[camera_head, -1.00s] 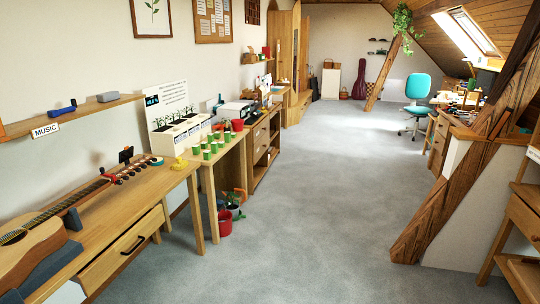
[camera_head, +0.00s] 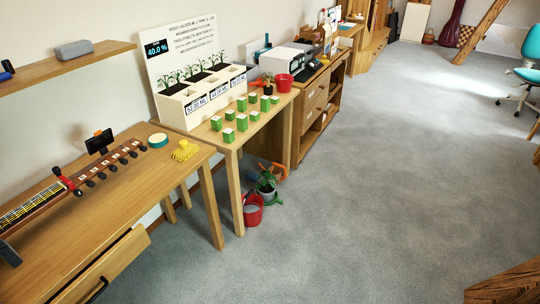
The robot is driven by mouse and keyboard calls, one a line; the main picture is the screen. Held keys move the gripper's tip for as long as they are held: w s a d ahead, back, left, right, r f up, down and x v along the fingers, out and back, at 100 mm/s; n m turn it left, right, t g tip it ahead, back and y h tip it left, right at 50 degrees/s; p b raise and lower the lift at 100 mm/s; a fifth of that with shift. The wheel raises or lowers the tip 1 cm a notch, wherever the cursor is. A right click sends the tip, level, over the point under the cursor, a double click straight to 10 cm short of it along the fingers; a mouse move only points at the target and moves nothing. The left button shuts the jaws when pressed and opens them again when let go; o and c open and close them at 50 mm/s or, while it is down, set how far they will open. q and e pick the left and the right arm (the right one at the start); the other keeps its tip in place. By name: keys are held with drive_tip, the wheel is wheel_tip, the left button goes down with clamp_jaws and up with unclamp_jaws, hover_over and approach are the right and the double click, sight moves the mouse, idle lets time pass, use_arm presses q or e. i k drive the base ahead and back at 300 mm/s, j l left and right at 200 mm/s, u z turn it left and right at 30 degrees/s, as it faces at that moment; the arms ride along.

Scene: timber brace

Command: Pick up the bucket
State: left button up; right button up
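A red bucket (camera_head: 253,213) stands on the grey floor beside the front right leg of the plant table (camera_head: 262,133). It looks open at the top, with a light handle or rim line across it. A second, smaller red container (camera_head: 284,83) stands on the far end of the plant table. Neither of my grippers shows in the head view.
A potted plant (camera_head: 267,187) stands on the floor right behind the bucket, with an orange item (camera_head: 279,169) near it. A wooden desk (camera_head: 120,215) with an open drawer (camera_head: 108,268) is at the left front. Several green-and-white cartons (camera_head: 241,122) stand on the plant table. The floor (camera_head: 370,190) to the right is clear.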

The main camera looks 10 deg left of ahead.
sight(252, 204)
drive_tip(key=i+u, duration=0.4)
drive_tip(key=i+l+u, duration=0.25)
drive_tip(key=u, duration=0.15)
drive_tip(key=i+l+u, duration=0.6)
drive_tip(key=u, duration=0.15)
